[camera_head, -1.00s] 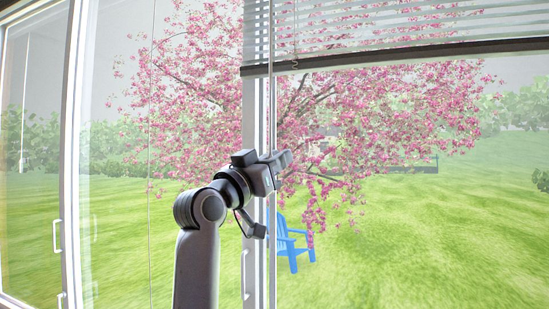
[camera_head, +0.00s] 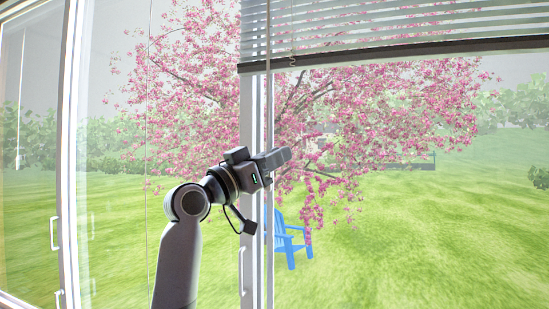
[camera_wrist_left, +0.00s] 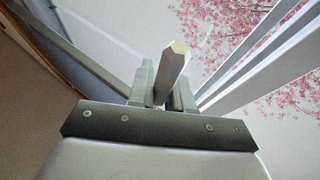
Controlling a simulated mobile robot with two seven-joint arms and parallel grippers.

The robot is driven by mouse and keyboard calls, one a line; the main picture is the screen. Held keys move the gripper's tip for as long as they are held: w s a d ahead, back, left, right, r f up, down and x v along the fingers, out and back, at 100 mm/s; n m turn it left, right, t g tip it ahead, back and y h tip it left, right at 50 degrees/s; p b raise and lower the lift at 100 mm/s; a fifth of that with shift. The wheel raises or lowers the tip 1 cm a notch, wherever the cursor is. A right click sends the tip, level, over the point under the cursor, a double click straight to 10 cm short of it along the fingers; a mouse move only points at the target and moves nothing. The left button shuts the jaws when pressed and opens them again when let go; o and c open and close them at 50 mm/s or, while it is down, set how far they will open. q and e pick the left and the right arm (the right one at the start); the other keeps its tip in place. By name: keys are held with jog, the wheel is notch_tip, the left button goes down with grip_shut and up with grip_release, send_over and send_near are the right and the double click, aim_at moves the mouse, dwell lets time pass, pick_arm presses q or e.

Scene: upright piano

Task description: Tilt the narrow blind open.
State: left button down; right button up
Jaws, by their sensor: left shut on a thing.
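The narrow blind (camera_head: 340,32) hangs at the upper right in the head view, raised high. Its pale slats show gaps with pink blossom visible through them, above a dark bottom rail (camera_head: 400,50). A thin grey tilt wand (camera_head: 268,110) hangs straight down at the blind's left end. My left gripper (camera_head: 279,159) is at the wand, well below the rail, and shut on it. In the left wrist view the faceted end of the wand (camera_wrist_left: 174,66) stands between the closed fingers (camera_wrist_left: 160,92). My right gripper is not in view.
A white window post (camera_head: 252,110) stands just left of the wand. A thin cord (camera_head: 293,30) hangs in front of the blind. Glass doors with white handles (camera_head: 55,233) are at the left. A blue chair (camera_head: 290,240) and a blossoming tree are outside.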

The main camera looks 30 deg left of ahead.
pick_arm(q)
jog(key=c, duration=1.1)
grip_release()
jog(key=b+v, duration=0.1)
jog(key=v, duration=0.6)
jog(key=shift+s+f+b, duration=0.1)
jog(key=shift+f+b, duration=0.05)
jog(key=shift+b, duration=0.25)
